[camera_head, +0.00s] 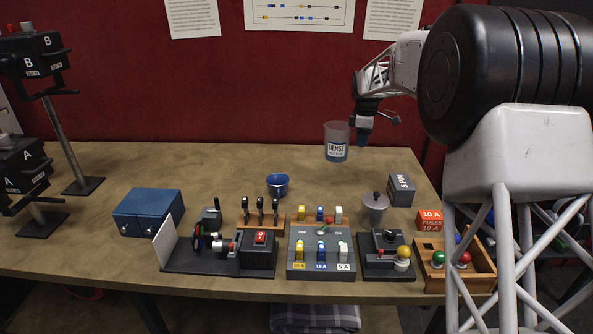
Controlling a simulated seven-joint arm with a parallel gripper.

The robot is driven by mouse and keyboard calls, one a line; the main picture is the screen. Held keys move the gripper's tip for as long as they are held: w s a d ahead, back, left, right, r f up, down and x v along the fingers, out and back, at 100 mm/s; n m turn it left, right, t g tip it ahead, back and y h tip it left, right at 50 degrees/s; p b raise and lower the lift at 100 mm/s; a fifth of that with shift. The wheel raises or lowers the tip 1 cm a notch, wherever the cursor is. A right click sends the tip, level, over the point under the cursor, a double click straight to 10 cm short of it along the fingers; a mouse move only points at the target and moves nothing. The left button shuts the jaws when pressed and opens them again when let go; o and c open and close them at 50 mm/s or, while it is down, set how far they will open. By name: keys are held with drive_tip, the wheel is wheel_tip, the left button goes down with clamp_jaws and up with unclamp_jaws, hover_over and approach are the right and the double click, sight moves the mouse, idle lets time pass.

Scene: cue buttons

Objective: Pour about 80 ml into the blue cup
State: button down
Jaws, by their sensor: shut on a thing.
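A clear beaker (336,143) labelled "DENSE" is upright near the back of the table, with bluish contents in its lower part. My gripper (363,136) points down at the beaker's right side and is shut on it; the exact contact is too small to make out. I cannot tell whether the beaker's base touches the table. The blue cup (278,184) stands upright on the table, in front and to the left of the beaker, apart from my gripper. The inside of the cup is too small to read.
In front of the cup are a switch panel (321,266), a lever rack (261,219) and a metal pot (374,209). A blue box (148,211) stands left and a grey "5 MIN" box (400,189) right. The table (225,165) is clear between cup and beaker.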

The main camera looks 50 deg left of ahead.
wheel_tip(320, 180, up, 4)
drive_tip(key=shift+f, duration=0.25)
drive_tip(key=shift+s+a+r+m, duration=0.1)
drive_tip(key=shift+s+a+m, duration=0.4)
drive_tip(key=shift+a, duration=0.15)
drive_tip(key=s+a+m, duration=1)
drive_tip(key=s+m, duration=0.1)
drive_tip(key=s, duration=0.2)
drive_tip(key=s+a+m, duration=1)
drive_tip(key=s, duration=0.4)
drive_tip(key=s+a+m, duration=0.9)
drive_tip(key=s+m, duration=0.2)
drive_tip(key=s, duration=0.2)
wheel_tip(320, 180, down, 14)
drive_tip(key=shift+a+r, duration=0.15)
drive_tip(key=shift+r, duration=0.1)
drive_tip(key=shift+w+r, duration=0.1)
